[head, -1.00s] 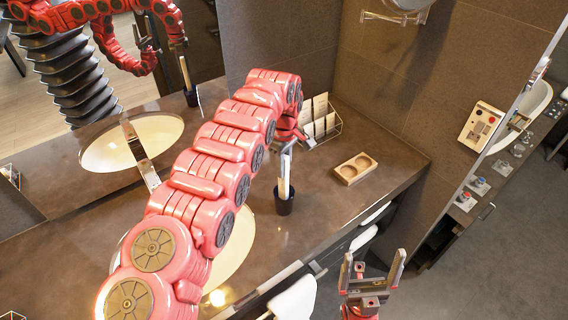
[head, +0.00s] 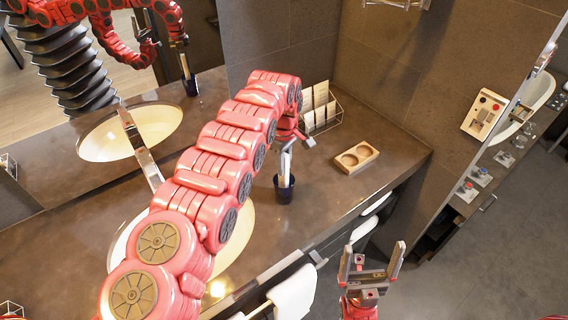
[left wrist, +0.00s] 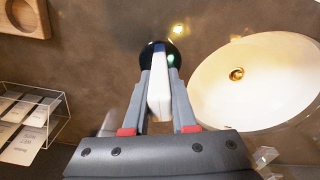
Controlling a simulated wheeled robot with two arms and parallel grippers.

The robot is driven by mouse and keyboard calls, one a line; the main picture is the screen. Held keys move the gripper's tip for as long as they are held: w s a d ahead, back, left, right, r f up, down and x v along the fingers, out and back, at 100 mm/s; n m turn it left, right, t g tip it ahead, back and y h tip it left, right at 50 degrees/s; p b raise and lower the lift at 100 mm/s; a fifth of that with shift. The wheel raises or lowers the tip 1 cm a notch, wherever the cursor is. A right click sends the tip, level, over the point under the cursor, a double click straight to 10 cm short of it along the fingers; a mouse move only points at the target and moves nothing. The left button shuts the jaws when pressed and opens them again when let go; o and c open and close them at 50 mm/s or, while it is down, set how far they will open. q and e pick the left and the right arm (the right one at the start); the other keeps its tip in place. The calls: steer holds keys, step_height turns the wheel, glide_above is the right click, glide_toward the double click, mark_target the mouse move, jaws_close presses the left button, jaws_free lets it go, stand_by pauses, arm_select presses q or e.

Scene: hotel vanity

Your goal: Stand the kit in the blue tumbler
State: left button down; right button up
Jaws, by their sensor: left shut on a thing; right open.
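The blue tumbler (head: 284,193) stands upright on the dark counter, right of the sink. The kit (head: 284,170) is a slim white piece, roughly upright, with its lower end at the tumbler's mouth and seemingly inside it. My left gripper (head: 287,150) is shut on the kit above the tumbler. In the left wrist view the kit (left wrist: 160,84) sits between the two fingers, with the dark round tumbler (left wrist: 153,49) beyond it. How deep the kit reaches is hidden. My right gripper (head: 371,264) is open and empty, in front of the counter.
A wire rack (head: 322,109) with cards stands behind. The sink (left wrist: 262,82) is close to the tumbler. A white towel (head: 293,295) hangs at the counter's front. The mirror reflects my arm.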

arm_select(q)
steer(key=c, duration=0.6)
jaws_free()
steer(key=shift+c, duration=0.2)
step_height(320, 180, up, 4)
steer(key=shift+w+d+r+b, duration=0.1)
steer(key=shift+r+b, duration=0.1)
steer(key=shift+b, duration=1)
step_height(320, 180, up, 3)
steer(key=shift+f, duration=0.2)
step_height(320, 180, up, 10)
steer(key=p, duration=1)
steer(key=shift+r, duration=0.25)
